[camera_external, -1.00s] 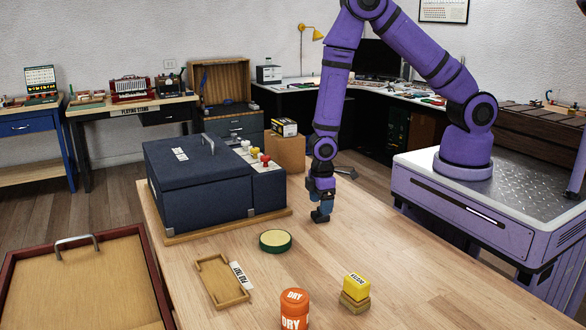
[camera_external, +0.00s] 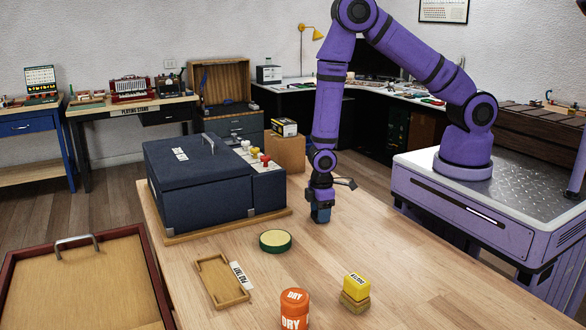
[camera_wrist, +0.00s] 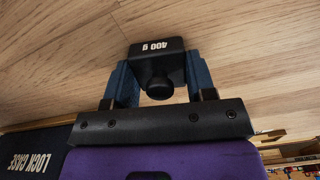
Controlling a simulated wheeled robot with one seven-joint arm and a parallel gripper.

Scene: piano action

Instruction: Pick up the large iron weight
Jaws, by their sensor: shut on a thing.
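The large iron weight is a dark block with a round knob and the upside-down marking "400 g" (camera_wrist: 156,52) in the wrist view. My gripper (camera_wrist: 160,68) has its two blue fingers on either side of it and is shut on it. In the external view my gripper (camera_external: 320,214) points down at the wooden table, right of the blue case. The weight is mostly hidden by the fingers there. I cannot tell whether it touches the table.
The blue lock case (camera_external: 200,187) stands left of my gripper. A round green-rimmed pad (camera_external: 275,240), a small wooden tray (camera_external: 212,276), an orange "DRY" jar (camera_external: 294,310) and a yellow block (camera_external: 356,287) lie nearer the camera. The table's right part is clear.

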